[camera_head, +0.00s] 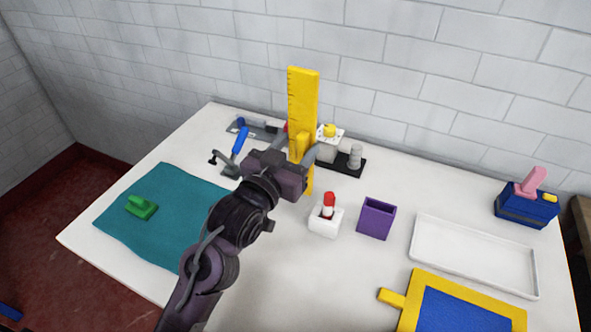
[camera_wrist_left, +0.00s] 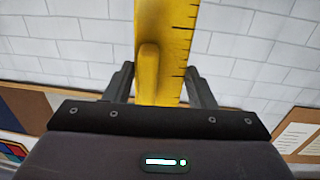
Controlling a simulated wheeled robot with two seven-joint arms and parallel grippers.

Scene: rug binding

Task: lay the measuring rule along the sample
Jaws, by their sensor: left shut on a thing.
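The yellow measuring rule (camera_head: 304,92) stands upright above the table in the head view, black marks along one edge. My left gripper (camera_head: 301,150) is shut on it, with a finger on either side of its raised yellow grip. The rule also fills the middle of the left wrist view (camera_wrist_left: 175,45), between the fingers. A blue panel in a yellow frame (camera_head: 455,312) lies at the lower right, and a teal cloth (camera_head: 170,222) lies at the left. I cannot tell for sure which is the sample. My right gripper is not in view.
A green block (camera_head: 141,207) sits on the teal cloth. A white holder with a red top (camera_head: 325,220), a purple box (camera_head: 376,219), a white tray (camera_head: 470,257) and a blue box with a pink handle (camera_head: 527,207) stand to the right. Tools and a black-based fixture (camera_head: 350,165) stand behind.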

